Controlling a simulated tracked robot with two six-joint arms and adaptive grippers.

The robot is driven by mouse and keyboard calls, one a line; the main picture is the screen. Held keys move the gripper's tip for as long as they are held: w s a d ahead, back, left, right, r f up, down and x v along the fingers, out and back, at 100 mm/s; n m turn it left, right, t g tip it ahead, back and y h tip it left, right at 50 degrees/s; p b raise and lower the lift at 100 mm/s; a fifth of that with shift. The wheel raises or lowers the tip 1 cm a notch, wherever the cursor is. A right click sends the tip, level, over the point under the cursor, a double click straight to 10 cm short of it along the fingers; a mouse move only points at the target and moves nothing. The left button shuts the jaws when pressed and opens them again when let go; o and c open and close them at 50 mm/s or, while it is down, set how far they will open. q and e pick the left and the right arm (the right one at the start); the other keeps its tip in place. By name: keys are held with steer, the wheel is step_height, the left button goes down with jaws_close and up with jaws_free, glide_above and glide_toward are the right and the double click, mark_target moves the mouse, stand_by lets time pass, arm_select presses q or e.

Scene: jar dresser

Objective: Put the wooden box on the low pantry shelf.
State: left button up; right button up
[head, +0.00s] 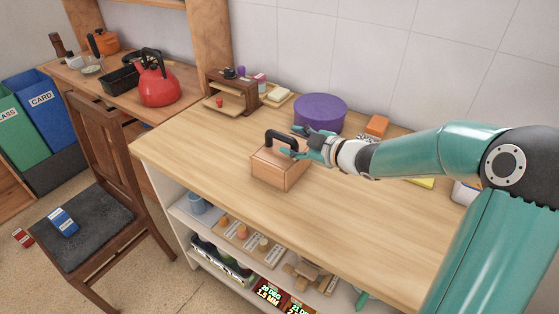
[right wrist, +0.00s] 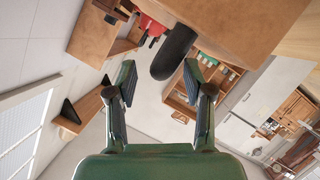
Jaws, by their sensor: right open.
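The wooden box (head: 277,170) stands upright on the light wood counter, with a black arched handle (head: 283,138) on its lid. My right gripper (head: 298,141) is at the handle's right side, its fingers open. In the right wrist view, the dark handle (right wrist: 176,52) shows just ahead of the open fingertips (right wrist: 160,75), towards the right finger; contact cannot be told. The low pantry shelf (head: 186,212) is under the counter and holds several things. My left gripper is not in view.
A purple round tin (head: 320,112) stands behind the box, with an orange block (head: 377,125) to its right. A small brown rack (head: 232,93) is at the back left. A chair (head: 95,215) stands left of the shelf. The counter's front left is clear.

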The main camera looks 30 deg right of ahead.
mark_target(285, 139)
steer(key=x, duration=0.3)
steer(key=shift+w+a, duration=0.15)
steer(key=shift+w, duration=0.1)
jaws_close()
